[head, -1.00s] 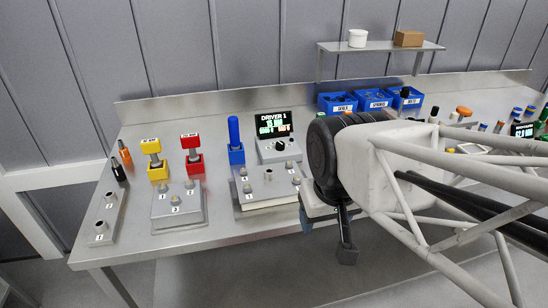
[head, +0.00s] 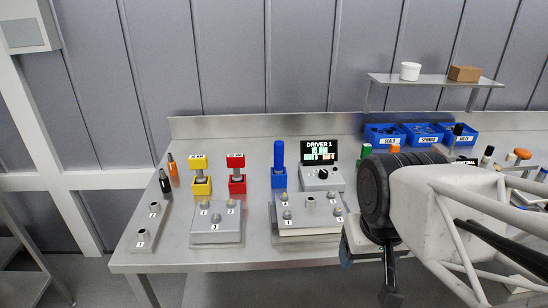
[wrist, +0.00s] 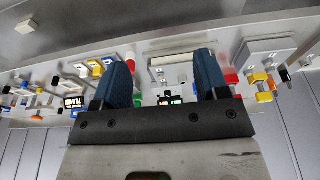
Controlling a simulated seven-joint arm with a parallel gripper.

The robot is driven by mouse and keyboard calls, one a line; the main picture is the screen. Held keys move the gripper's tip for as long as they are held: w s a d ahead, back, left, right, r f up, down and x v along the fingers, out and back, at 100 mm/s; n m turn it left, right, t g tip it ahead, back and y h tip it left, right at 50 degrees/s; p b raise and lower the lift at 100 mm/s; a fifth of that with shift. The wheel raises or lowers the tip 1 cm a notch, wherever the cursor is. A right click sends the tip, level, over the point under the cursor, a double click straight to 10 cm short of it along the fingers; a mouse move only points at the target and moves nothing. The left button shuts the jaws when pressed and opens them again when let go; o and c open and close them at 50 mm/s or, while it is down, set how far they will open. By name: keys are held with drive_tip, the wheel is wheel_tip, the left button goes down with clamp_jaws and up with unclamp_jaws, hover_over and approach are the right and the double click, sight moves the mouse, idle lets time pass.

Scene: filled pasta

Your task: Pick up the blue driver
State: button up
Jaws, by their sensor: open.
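The blue driver (head: 279,158) stands upright in a blue holder at the left of the DRIVER 1 display (head: 320,151) in the head view. My gripper (head: 366,266) is to the right of the driver and nearer the camera, at the front of the bench and apart from the driver. In the wrist view my gripper (wrist: 161,68) shows two blue fingers spread wide with nothing held between them. I cannot make out the blue driver in that view; a finger may hide it.
A grey fixture block (head: 305,218) with numbered posts lies in front of the driver. Blue bins (head: 385,135) stand at the back right.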

drive_tip(key=w+a+r+m, duration=0.1)
drive_tip(key=w+r+m, duration=0.15)
drive_tip(key=w, duration=0.35)
drive_tip(key=w+r+m, duration=0.2)
drive_tip(key=w+m, duration=0.1)
drive_tip(key=w, duration=0.4)
drive_tip(key=m+g, duration=0.3)
drive_tip(key=m, duration=1.1)
approach(280, 142)
drive_tip(key=f, duration=0.2)
drive_tip(key=s+f, duration=0.1)
drive_tip(key=f, duration=0.2)
drive_tip(key=shift+d+f, duration=0.2)
drive_tip(key=shift+f, duration=0.05)
drive_tip(key=shift+w+a+f+m, duration=0.15)
drive_tip(key=shift+w+f+m, duration=0.1)
drive_tip(key=shift+w, duration=0.15)
drive_tip(key=shift+f, duration=1.3)
